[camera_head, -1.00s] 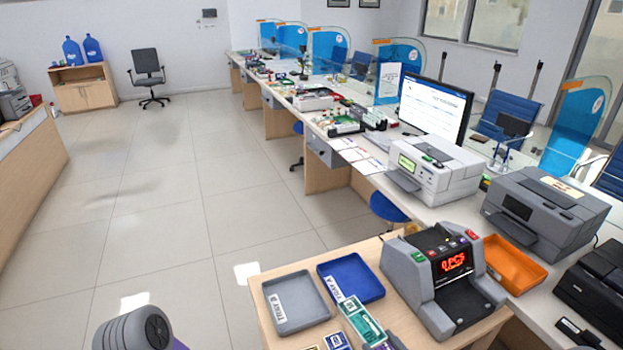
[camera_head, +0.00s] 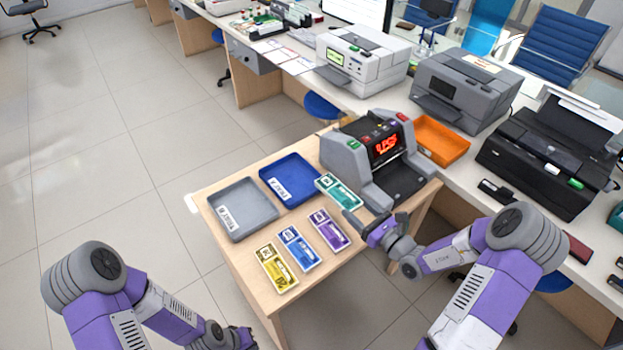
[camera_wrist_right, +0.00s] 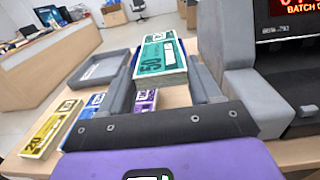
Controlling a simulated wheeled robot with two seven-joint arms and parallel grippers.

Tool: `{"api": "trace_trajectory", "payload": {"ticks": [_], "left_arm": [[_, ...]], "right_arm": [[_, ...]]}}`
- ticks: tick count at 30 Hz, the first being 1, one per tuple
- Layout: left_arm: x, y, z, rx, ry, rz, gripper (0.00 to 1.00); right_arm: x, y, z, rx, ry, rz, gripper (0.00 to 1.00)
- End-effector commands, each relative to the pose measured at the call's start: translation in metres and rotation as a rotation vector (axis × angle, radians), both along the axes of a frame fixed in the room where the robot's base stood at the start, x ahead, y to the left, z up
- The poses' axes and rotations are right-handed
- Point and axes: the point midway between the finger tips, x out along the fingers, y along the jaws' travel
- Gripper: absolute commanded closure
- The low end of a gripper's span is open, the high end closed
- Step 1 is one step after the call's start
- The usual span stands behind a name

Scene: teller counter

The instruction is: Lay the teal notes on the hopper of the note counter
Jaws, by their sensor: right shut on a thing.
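The teal notes (camera_head: 338,192) are a banded stack marked 50. My right gripper (camera_head: 352,212) is shut on them; in the right wrist view the teal stack (camera_wrist_right: 160,62) sits between the two fingers. They appear raised above the table, beside the blue tray's right edge and the left side of the note counter. The grey note counter (camera_head: 338,158) has a lit red display and a dark top; its dark front bay (camera_head: 398,180) looks empty. My left gripper (camera_head: 237,338) is low at the bottom edge, away from the table, its fingers unclear.
Purple notes (camera_head: 330,230), blue notes (camera_head: 299,248) and yellow notes (camera_head: 276,268) lie in a row on the wooden table (camera_head: 235,262). A grey tray (camera_head: 243,230) and a blue tray (camera_head: 290,202) lie behind them. An orange tray (camera_head: 460,148) is right of the counter.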

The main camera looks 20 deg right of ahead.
Motion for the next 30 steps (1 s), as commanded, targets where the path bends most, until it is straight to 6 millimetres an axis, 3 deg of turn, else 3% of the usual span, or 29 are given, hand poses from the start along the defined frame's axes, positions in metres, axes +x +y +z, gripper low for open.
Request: {"api": "trace_trajectory", "payload": {"ticks": [2,6,12,17,24,30], "left_arm": [[0.000,0.000,-0.004,0.000,0.000,0.000,1.00],[0.000,0.000,-0.013,0.000,0.000,0.000,1.00],[0.000,0.000,-0.026,0.000,0.000,0.000,1.00],[0.000,0.000,-0.029,0.000,0.000,0.000,1.00],[0.000,0.000,-0.042,0.000,0.000,0.000,1.00],[0.000,0.000,-0.041,0.000,0.000,0.000,1.00]], "right_arm": [[0.004,-0.017,0.000,-0.006,0.001,-0.017,0.75],[0.005,-0.027,-0.019,-0.004,0.008,-0.025,0.75],[0.005,-0.025,-0.054,-0.004,0.007,-0.023,0.75],[0.005,-0.025,-0.064,-0.006,0.006,-0.023,0.75],[0.005,-0.026,-0.096,-0.005,0.007,-0.024,0.75],[0.005,-0.025,-0.097,-0.007,0.005,-0.023,0.75]]}}
